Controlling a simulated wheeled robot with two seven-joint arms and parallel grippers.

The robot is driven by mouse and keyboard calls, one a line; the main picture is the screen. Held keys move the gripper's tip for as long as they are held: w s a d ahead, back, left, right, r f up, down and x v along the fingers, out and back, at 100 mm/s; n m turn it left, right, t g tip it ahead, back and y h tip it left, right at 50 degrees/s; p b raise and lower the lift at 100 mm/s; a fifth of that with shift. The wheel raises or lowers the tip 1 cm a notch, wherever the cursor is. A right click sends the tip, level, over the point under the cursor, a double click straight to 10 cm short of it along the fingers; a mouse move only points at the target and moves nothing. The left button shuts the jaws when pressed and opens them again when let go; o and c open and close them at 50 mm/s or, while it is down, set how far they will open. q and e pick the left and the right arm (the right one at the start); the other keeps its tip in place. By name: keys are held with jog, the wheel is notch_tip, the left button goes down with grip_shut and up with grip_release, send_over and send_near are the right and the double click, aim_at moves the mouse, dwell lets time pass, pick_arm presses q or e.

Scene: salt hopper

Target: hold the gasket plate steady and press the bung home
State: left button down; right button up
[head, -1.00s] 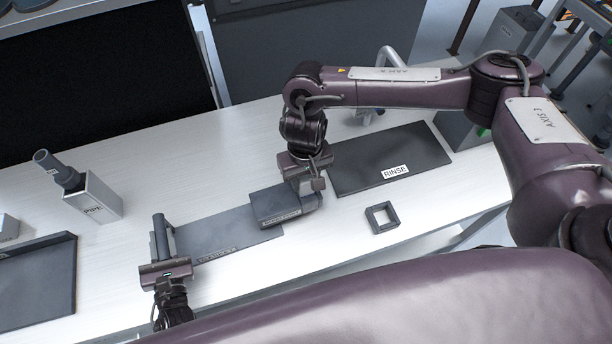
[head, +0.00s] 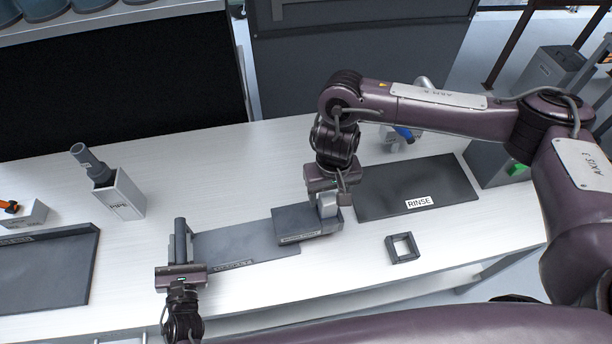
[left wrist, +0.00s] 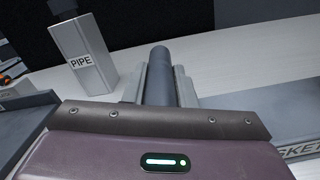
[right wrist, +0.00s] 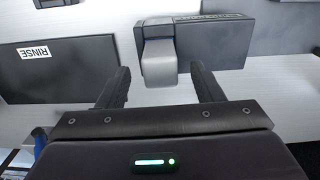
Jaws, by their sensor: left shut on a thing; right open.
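The gasket plate (head: 240,241) is a flat grey plate lying on the white bench, its label partly readable in the left wrist view (left wrist: 306,148). A dark block (head: 297,224) stands at its right end. A light grey bung (head: 327,206) stands up at the block's right side; its seating depth cannot be told. My left gripper (head: 180,255) is shut on a dark upright cylinder (left wrist: 158,75) at the plate's left end. My right gripper (head: 332,193) is open just above the bung. In the right wrist view the bung (right wrist: 160,65) lies ahead, between the spread fingers.
A dark mat marked RINSE (head: 380,195) lies to the right, with a square dark frame (head: 402,248) before it. A box marked PIPE (head: 122,197) holds a grey pipe. A dark tray (head: 45,270) lies at left. Bare bench lies behind the plate.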

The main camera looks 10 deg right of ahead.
pick_arm(q)
jog(key=shift+s+d+f, duration=0.15)
jog(key=shift+s+f, duration=0.2)
jog(key=shift+f, duration=0.3)
pick_arm(e)
notch_tip(320, 180, up, 9)
jog(key=shift+s, duration=0.15)
jog(key=shift+f, duration=0.1)
pick_arm(q)
jog(key=c, duration=1.6)
grip_release()
jog(key=o, duration=0.5)
jog(key=shift+w+r, duration=0.1)
jog(key=shift+w, duration=0.15)
jog(key=shift+w+r, duration=0.1)
pick_arm(e)
jog(key=shift+w, duration=0.25)
pick_arm(q)
jog(key=s, duration=1.2)
jog(key=shift+d, duration=0.1)
pick_arm(e)
jog(key=shift+s, duration=0.1)
